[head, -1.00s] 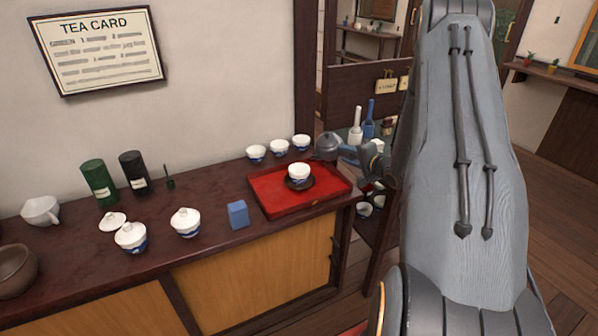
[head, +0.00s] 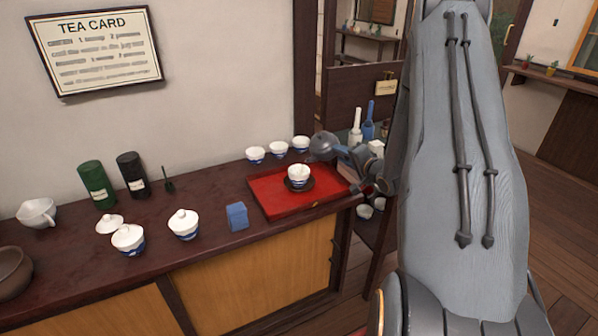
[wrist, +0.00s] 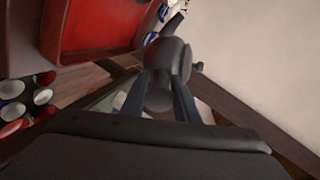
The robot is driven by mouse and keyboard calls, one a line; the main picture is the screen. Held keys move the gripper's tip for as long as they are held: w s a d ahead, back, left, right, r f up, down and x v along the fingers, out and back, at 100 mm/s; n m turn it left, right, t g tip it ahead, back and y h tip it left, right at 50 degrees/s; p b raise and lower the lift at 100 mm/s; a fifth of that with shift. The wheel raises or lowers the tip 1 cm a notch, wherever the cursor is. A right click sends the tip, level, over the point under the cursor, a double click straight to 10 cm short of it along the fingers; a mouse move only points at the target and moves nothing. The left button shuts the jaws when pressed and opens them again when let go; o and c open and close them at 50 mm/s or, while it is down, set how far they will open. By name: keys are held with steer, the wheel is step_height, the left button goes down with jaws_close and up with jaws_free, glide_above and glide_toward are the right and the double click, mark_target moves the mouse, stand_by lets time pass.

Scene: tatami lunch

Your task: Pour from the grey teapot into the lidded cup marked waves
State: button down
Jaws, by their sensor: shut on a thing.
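The grey teapot (head: 323,145) is held in the air at the back right corner of the red tray (head: 277,205). My gripper (head: 347,154) is shut on it from the right. In the wrist view the teapot (wrist: 167,72) sits between the two fingers (wrist: 168,98). A white and blue cup (head: 298,176) stands on a dark saucer on the tray, left of and below the teapot. Another cup with a knobbed lid (head: 183,225) and a similar cup (head: 128,239) stand on the counter's left part. A loose white lid (head: 110,224) lies beside them. The cup markings are too small to read.
Several small cups (head: 279,149) stand behind the tray along the wall. Green (head: 97,185) and black (head: 132,174) canisters stand at the back left. Bottles (head: 368,121) stand beyond my gripper.

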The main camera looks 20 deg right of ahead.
steer(key=shift+s+a+r+n, duration=0.15)
steer(key=shift+a+r+n, duration=0.15)
steer(key=shift+a+r, duration=0.25)
stand_by(0.4)
steer(key=shift+w+d+r, duration=0.25)
steer(key=shift+d+r, duration=0.05)
stand_by(0.4)
steer(key=shift+s+d+r, duration=0.1)
steer(key=shift+d+r, duration=0.05)
steer(key=shift+r, duration=0.1)
stand_by(0.5)
steer(key=shift+a+r+n+t+b, duration=0.25)
steer(key=shift+n+t+b, duration=0.15)
steer(key=shift+n+b, duration=0.25)
stand_by(0.9)
steer(key=w+d+f+m+g+y+p, duration=0.2)
steer(key=d+f+m+p, duration=0.3)
steer(key=d+m, duration=0.1)
steer(key=shift+w+d+f, duration=0.15)
steer(key=shift+d+f, duration=0.15)
steer(key=shift+d, duration=0.15)
stand_by(0.7)
stand_by(0.5)
